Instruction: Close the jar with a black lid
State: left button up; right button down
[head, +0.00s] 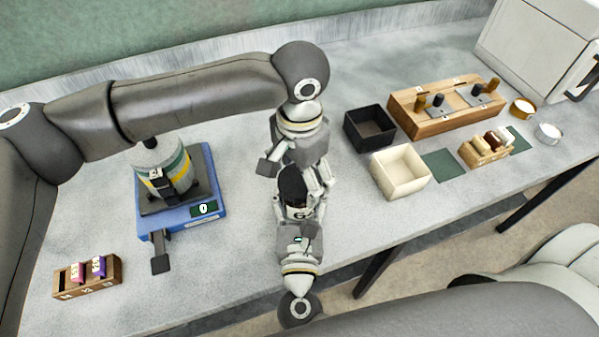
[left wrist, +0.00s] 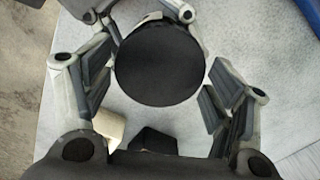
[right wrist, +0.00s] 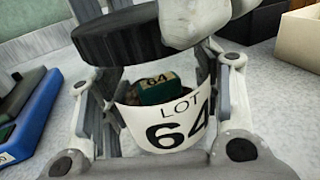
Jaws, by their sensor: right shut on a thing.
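A clear jar labelled "LOT 64" (right wrist: 175,125) stands upright, with a green item marked "64" inside. My right gripper (head: 297,205) is shut around its body. The round black lid (left wrist: 160,65) is at the jar's top; in the right wrist view the lid (right wrist: 135,35) looks offset to the left of the jar and slightly tilted. Whether it is seated on the rim cannot be told. My left gripper (head: 297,165) points down from above, open, with its fingers on both sides of the lid and gaps beside it.
A blue scale (head: 212,170) reading 0 carries a banded grey object, unclear what. A small wooden rack (head: 88,289) sits front left. A black box (head: 370,128), cream box (head: 401,180) and wooden block (head: 420,125) stand to the right.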

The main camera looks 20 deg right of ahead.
pick_arm(q)
jog(key=shift+o, duration=0.9)
notch_tip(320, 180, up, 12)
pick_arm(e)
jog(key=shift+c, duration=1.9)
grip_release()
jog(key=shift+s, duration=0.1)
